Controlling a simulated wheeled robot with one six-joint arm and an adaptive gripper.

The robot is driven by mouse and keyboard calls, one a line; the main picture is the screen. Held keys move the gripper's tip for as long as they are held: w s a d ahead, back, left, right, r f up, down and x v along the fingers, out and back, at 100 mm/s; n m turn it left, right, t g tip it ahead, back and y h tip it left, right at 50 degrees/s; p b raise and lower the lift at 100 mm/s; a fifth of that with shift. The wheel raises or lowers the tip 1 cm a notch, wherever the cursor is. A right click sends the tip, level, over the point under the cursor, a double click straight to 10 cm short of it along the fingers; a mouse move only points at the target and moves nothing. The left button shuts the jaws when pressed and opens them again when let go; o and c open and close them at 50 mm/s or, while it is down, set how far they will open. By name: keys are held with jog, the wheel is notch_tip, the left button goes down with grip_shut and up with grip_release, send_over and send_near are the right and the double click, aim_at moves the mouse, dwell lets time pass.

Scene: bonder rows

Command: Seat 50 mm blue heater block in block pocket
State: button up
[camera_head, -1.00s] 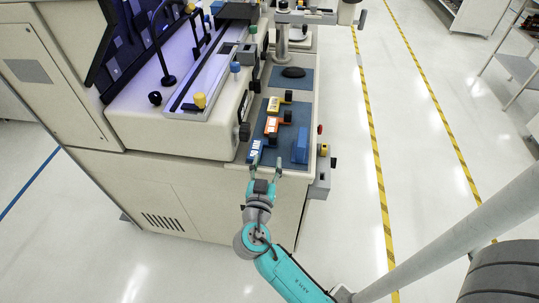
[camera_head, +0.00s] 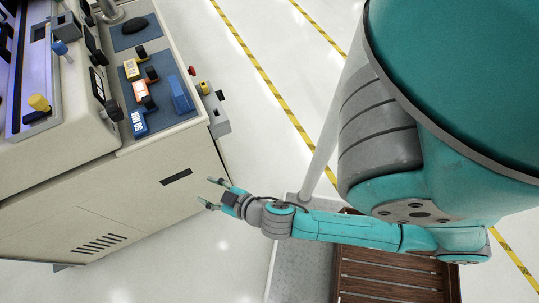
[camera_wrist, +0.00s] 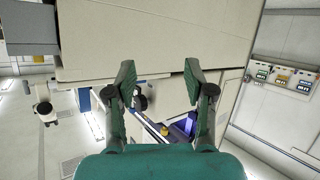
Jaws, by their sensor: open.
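The blue heater block (camera_head: 138,123), with a white label, lies on the blue mat (camera_head: 162,107) at the front edge of the machine's ledge in the head view. My gripper (camera_head: 212,194) is open and empty, lower than the ledge and in front of the cabinet's front panel, apart from the block. In the wrist view my two green-padded fingers (camera_wrist: 160,78) stand wide apart with nothing between them. I cannot make out the block pocket for certain in either view.
An orange block (camera_head: 140,89) and a yellow block (camera_head: 132,69) lie behind the blue one. A long blue bar (camera_head: 181,95) is at their right. A control box (camera_head: 215,108) juts from the ledge's right side.

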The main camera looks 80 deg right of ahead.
jog(key=s+a+r+t+y, duration=0.1)
jog(key=s+a+r+y, duration=0.1)
jog(key=s+r, duration=0.3)
jog(key=s+a+r+n+y, duration=0.1)
jog(key=s+a+r, duration=0.2)
jog(key=s, duration=0.9)
notch_tip(320, 180, up, 2)
jog(key=shift+s+a+r+t+y, duration=0.15)
jog(key=shift+s+t+y, duration=0.15)
jog(key=shift+t+y, duration=0.1)
jog(key=shift+o, duration=0.5)
jog(key=shift+s+r, duration=0.1)
